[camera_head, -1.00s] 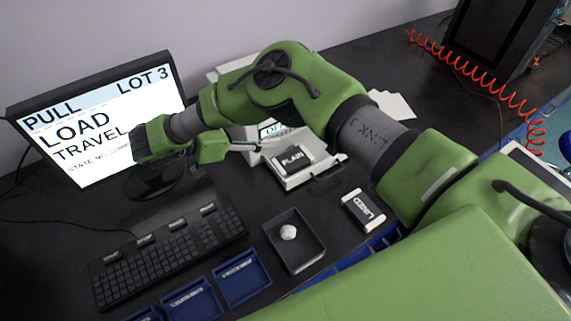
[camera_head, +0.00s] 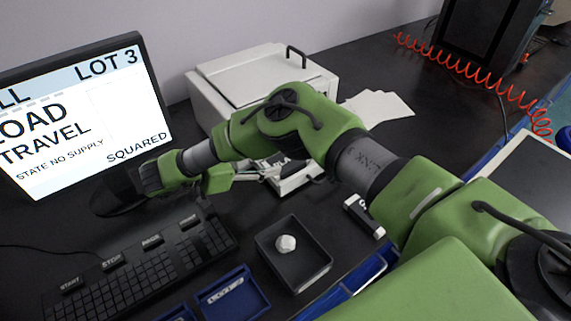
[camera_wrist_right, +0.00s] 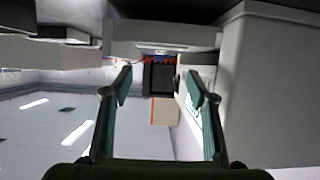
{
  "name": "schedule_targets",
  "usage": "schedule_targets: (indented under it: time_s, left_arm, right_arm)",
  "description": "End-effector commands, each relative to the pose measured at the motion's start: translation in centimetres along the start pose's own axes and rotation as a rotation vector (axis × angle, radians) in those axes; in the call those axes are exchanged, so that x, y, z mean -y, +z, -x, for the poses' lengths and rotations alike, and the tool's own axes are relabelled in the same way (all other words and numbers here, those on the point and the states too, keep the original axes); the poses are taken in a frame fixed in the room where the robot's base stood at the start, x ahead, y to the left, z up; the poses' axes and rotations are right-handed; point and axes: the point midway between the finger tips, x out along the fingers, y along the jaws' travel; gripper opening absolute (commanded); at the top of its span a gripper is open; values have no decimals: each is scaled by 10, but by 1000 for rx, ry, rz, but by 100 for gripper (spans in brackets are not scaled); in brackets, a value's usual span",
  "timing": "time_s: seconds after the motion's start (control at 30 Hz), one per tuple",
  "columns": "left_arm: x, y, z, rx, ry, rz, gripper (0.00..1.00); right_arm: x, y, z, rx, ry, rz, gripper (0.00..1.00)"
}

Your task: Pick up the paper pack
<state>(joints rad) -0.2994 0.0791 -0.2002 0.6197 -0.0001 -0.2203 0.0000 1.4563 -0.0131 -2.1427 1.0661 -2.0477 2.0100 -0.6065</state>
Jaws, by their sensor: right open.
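My right gripper (camera_head: 278,167) reaches from the left toward a light tray (camera_head: 298,183) in front of the printer. Its fingers are open and look empty; in the wrist view they stand apart (camera_wrist_right: 158,84). The fingers and arm cover most of the tray, so the pack labelled PLAIN cannot be clearly made out now. I cannot tell whether the fingers touch anything. No pack is clear in the wrist view. My left gripper is not in view.
A grey printer (camera_head: 255,80) stands behind my arm, with loose paper sheets (camera_head: 380,105) to its right. A monitor (camera_head: 85,115) and keyboard (camera_head: 140,265) are at left. A black tray with a white lump (camera_head: 286,243) and blue bins (camera_head: 232,293) sit in front.

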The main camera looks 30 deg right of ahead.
Motion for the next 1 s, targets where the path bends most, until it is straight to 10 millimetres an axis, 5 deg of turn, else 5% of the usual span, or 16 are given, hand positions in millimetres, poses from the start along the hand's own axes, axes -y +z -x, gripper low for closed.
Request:
schedule_targets:
  time_s: [0.1, 0.7, 1.0]
  left_arm:
    - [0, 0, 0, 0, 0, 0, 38]
    - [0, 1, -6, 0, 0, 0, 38]
    - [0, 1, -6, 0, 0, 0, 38]
  right_arm:
    - [-1, 1, -23, 2, 4, 0, 53]
    - [-1, 10, -85, 2, 2, -1, 53]
    - [0, 9, -89, 1, -2, 0, 53]
